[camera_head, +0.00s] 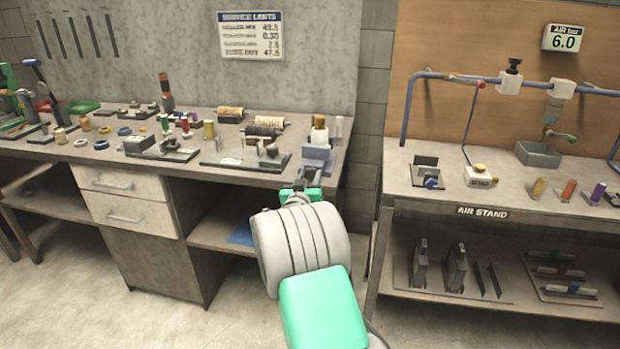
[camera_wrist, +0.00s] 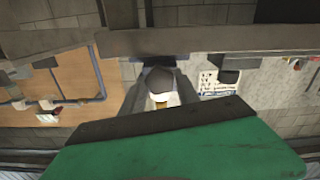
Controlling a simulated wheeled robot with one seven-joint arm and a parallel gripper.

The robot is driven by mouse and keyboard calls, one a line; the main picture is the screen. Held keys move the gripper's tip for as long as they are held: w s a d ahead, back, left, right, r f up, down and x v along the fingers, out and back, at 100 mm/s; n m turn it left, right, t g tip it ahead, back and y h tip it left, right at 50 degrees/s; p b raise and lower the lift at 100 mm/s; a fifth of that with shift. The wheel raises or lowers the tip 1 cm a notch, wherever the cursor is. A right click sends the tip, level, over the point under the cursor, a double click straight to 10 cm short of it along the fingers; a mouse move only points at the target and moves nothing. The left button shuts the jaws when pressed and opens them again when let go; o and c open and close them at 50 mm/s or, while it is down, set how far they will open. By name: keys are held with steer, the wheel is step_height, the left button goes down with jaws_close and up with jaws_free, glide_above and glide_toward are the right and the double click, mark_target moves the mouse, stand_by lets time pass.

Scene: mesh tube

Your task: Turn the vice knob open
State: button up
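A small blue-grey vice-like fixture (camera_head: 316,158) stands at the right front corner of the left workbench. A whitish rounded piece with an orange-yellow top (camera_head: 319,134) rises from it. My gripper (camera_head: 301,180) is just in front of and below this fixture, at the bench's front edge. I cannot tell whether those parts are my fingers, or whether anything touches. My forearm hides the space below the bench corner.
The workbench (camera_head: 228,174) holds rings, spools and small fixtures left of the corner. A separate air stand (camera_head: 398,200) is at right, with blue piping (camera_head: 408,105) above and a blue-knobbed block (camera_head: 431,183) on top. A narrow gap parts the two benches.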

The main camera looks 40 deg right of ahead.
jaws_close()
steer(key=shift+n, duration=0.3)
